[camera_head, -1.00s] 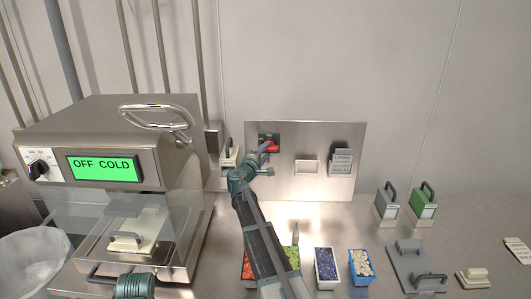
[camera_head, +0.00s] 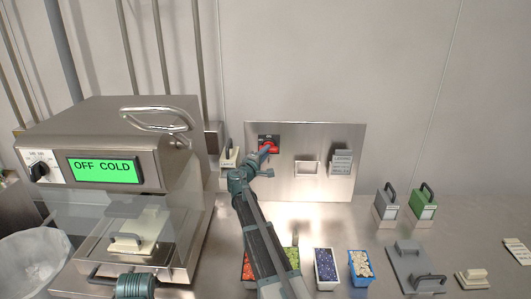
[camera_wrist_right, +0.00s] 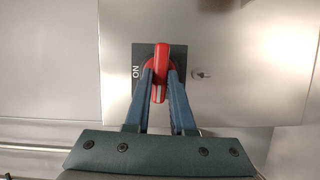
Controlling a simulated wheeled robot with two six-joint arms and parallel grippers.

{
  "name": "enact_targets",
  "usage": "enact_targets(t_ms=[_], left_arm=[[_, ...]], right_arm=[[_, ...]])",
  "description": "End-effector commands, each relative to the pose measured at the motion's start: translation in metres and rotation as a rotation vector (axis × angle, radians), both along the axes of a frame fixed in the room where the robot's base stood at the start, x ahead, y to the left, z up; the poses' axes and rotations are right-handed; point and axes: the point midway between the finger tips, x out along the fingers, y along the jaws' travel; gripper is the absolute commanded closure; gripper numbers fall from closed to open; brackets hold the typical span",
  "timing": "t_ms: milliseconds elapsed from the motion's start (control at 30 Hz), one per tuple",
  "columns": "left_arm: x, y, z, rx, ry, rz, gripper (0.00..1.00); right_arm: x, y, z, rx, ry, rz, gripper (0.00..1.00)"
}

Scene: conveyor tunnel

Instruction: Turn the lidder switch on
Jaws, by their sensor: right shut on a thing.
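The lidder switch is a red rotary handle (camera_head: 269,146) on a dark plate, mounted on the steel wall panel (camera_head: 320,133). My right gripper (camera_head: 265,153) is shut on the red handle; in the right wrist view its two fingers (camera_wrist_right: 160,88) sit on either side of the handle (camera_wrist_right: 161,60). An "ON" label (camera_wrist_right: 136,73) reads sideways on the plate, left of the handle there. The lidder (camera_head: 115,145) stands at left, its green display (camera_head: 104,169) reading "OFF COLD". A teal part of my left arm shows at the bottom left; its fingers cannot be made out.
A black dial (camera_head: 39,170) is beside the display.

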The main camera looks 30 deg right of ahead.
Motion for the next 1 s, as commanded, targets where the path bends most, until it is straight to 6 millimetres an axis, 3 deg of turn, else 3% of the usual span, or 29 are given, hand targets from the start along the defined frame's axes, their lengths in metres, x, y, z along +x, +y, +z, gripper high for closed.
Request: enact_targets(t_ms=[500, 1000], left_arm=[[0.0, 0.0, 0.044, 0.0, 0.0, 0.0, 0.13], [0.0, 0.0, 0.075, 0.0, 0.0, 0.0, 0.13]], right_arm=[[-0.002, -0.001, 0.009, 0.373, -0.229, -0.002, 1.0], [-0.005, -0.004, 0.011, 0.776, -0.478, -0.002, 1.0]])
